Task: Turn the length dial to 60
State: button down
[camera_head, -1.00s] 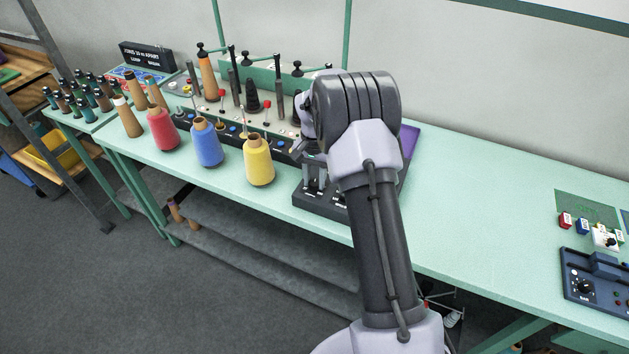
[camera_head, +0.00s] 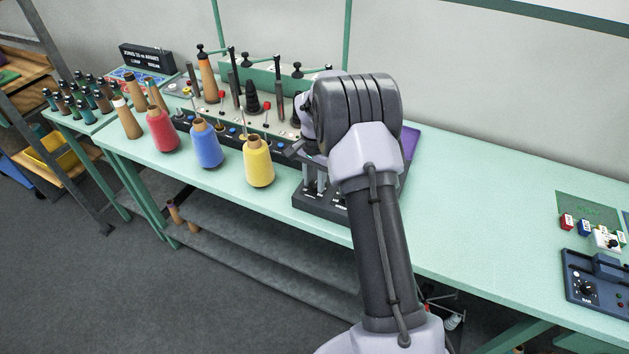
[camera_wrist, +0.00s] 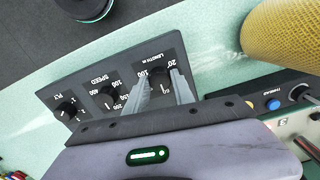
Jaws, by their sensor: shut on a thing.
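The length dial (camera_wrist: 159,76) is a dark round knob at the right end of a black control panel (camera_wrist: 62,88) in the wrist view. Its white marks include 20 and 100, but where its pointer stands is unclear. My gripper (camera_wrist: 161,83) has its two grey fingers on either side of this knob, shut on it. In the head view the dark panel (camera_head: 318,203) lies near the bench's front edge, and my wrist hides the dial and most of the gripper.
The speed dial (camera_wrist: 108,96) and ply dial (camera_wrist: 67,110) sit left of the length dial. A yellow yarn cone (camera_head: 259,162) stands close left of the panel, with blue (camera_head: 207,145) and red (camera_head: 162,132) cones beyond. The bench to the right is largely clear.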

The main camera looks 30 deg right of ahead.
aim_at(314, 184)
jog(key=c, duration=1.1)
grip_release()
jog(key=shift+o, duration=0.2)
notch_tip(314, 184, up, 18)
jog(key=p, duration=0.4)
jog(key=shift+f+p, duration=0.25)
jog(key=shift+p, duration=0.1)
jog(key=s+a+r+n+t+b, duration=0.2)
jog(key=s+a+r+b, duration=0.2)
jog(key=s+a, duration=0.35)
jog(key=s+a+r+n+t+b, duration=0.2)
jog(key=s+a+r+b, duration=0.15)
jog(key=s+a, duration=0.45)
jog(key=s+a+f+n+t+y+b, duration=0.1)
jog(key=s+a+f, duration=0.1)
jog(key=s, duration=0.5)
jog(key=s+a+f+n+y+b, duration=0.1)
jog(key=s+f, duration=0.3)
jog(key=s, duration=0.4)
jog(key=shift+s+a+f+n+t+b, duration=0.2)
jog(key=shift+s+a+n+t+b, duration=0.15)
jog(key=shift+a+n+b, duration=0.45)
